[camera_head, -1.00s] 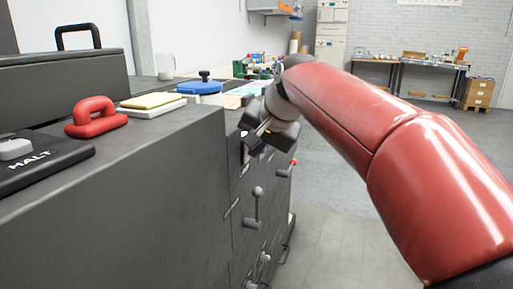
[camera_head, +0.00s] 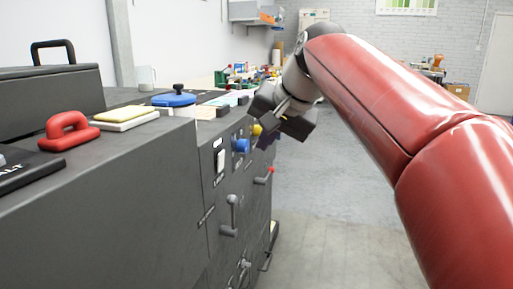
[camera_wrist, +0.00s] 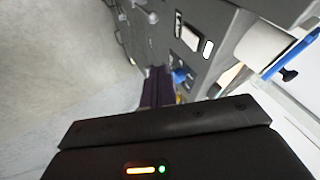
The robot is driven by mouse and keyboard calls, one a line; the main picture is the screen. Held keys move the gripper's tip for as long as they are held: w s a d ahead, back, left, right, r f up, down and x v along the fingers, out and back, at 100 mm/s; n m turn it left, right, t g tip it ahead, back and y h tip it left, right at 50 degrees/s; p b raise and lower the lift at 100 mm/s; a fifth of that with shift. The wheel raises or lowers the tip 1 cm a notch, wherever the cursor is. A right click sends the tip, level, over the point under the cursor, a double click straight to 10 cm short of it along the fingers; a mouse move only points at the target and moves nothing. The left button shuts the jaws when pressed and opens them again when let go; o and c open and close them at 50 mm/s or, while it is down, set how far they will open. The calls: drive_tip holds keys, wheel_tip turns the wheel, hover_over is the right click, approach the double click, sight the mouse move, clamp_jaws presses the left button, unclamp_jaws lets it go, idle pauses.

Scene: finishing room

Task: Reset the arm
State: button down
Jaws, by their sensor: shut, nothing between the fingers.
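My gripper (camera_head: 284,122) is at the end of my red arm, in front of and a little above the control side of the dark grey machine (camera_head: 150,200). Its fingers point down and are shut with nothing between them. In the wrist view the dark fingers (camera_wrist: 157,88) show beyond the black gripper body, pointing toward the machine side. A blue knob (camera_head: 241,146) and a yellow knob (camera_head: 257,129) are on the machine side, close to the gripper in the picture. I cannot tell the exact gap to them.
On the machine top are a red handle (camera_head: 68,132), a yellow-and-white pad (camera_head: 125,117) and a blue lid (camera_head: 173,100). A lever (camera_head: 231,215) and a red-tipped lever (camera_head: 264,178) stick out of its side. Grey floor (camera_head: 330,200) to the right is clear.

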drive_tip(key=shift+s+d+r, duration=0.15)
drive_tip(key=shift+s+r, duration=0.05)
drive_tip(key=shift+r, duration=0.05)
drive_tip(key=s+d+f+n+h, duration=0.1)
drive_tip(key=s+d+f, duration=0.4)
drive_tip(key=s+f, duration=0.5)
drive_tip(key=s+d+f+n+h, duration=0.2)
drive_tip(key=s+d+f, duration=0.4)
drive_tip(key=s+f, duration=0.5)
wheel_tip(320, 180, down, 5)
drive_tip(key=shift+s+d+f+g+h, duration=0.15)
drive_tip(key=shift+s+g+h, duration=0.1)
drive_tip(key=shift+g+h, duration=0.25)
